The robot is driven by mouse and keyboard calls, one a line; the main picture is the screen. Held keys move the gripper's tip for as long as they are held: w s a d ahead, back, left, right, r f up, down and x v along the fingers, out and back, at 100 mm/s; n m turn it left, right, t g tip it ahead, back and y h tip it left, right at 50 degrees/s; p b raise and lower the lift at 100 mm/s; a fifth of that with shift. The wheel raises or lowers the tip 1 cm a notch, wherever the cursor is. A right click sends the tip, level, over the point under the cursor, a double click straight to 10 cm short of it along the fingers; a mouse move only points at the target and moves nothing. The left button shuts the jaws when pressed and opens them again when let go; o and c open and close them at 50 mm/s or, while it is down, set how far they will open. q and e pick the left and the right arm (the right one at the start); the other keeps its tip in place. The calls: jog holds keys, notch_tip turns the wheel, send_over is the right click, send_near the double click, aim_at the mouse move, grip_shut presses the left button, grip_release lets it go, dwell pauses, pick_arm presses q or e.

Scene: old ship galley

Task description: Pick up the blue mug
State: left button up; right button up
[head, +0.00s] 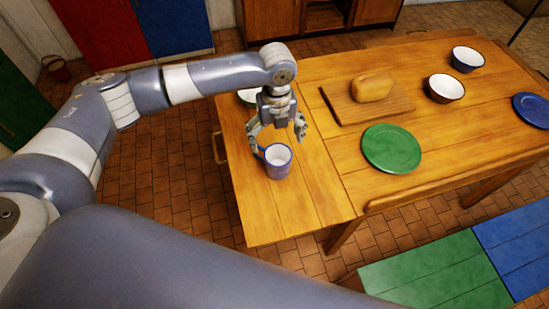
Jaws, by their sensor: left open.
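The blue mug (278,166) stands upright on the left end of the wooden table (315,205), with its pale inside showing from above. Its handle is on its left side, close to a finger of my left gripper. My left gripper (277,143) points down just above and behind the mug. Its fingers are spread open, one to the left near the handle and one to the right. I cannot tell whether a finger touches the mug. My right gripper is not in view.
A green plate (391,149), a bread loaf (372,88) on a cutting board (340,105), two bowls (446,88) (467,59) and a blue plate (532,110) are on the table. A green and blue bench (435,275) stands in front.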

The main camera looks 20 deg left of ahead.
aim_at(277, 152)
pick_arm(q)
notch_tip(277, 152, down, 7)
jog(key=shift+w+d+r+p, duration=0.1)
jog(key=shift+w+p, duration=0.05)
jog(key=shift+p, duration=0.75)
jog(key=shift+f, duration=0.3)
jog(key=c, duration=1.3)
